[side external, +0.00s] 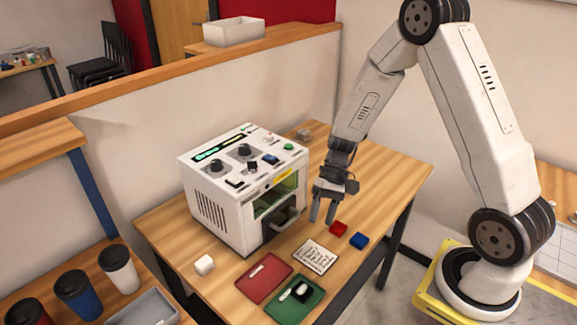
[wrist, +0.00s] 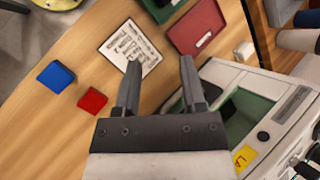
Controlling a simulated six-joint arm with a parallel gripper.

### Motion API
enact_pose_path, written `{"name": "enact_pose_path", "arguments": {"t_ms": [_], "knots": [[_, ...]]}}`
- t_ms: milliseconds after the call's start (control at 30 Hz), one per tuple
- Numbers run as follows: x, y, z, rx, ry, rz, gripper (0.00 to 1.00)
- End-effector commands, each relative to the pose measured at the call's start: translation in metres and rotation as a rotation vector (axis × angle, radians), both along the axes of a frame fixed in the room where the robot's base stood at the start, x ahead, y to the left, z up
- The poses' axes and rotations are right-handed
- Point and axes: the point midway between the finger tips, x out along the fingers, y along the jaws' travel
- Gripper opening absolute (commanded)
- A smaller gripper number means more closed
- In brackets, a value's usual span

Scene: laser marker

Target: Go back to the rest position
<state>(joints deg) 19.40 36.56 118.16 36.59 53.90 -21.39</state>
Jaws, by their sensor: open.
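My gripper (side external: 322,209) is open and empty. It hangs above the wooden table, just right of the white laser marker (side external: 218,205). In the wrist view the two fingers (wrist: 160,85) are apart with only table between them. The marker's front opening (side external: 275,195) shows a green inside and a grey handle. A red cube (side external: 338,228) and a blue cube (side external: 359,241) lie on the table below and right of my gripper. They also show at the left of the wrist view, apart from the fingers.
A printed card (side external: 314,257), a red tray (side external: 264,278) and a green tray (side external: 295,300) with a black-and-white item lie along the front. A white cube (side external: 204,264) is left of them. Cups (side external: 118,268) stand on a side shelf. The table's right part is clear.

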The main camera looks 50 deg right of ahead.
Motion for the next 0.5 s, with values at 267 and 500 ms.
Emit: {"name": "enact_pose_path", "arguments": {"t_ms": [267, 500], "knots": [[-0.025, 0.008, 0.027, -0.263, -0.108, 0.154, 0.53], [-0.039, 0.014, 0.05, -0.447, -0.264, 0.269, 0.53]]}}
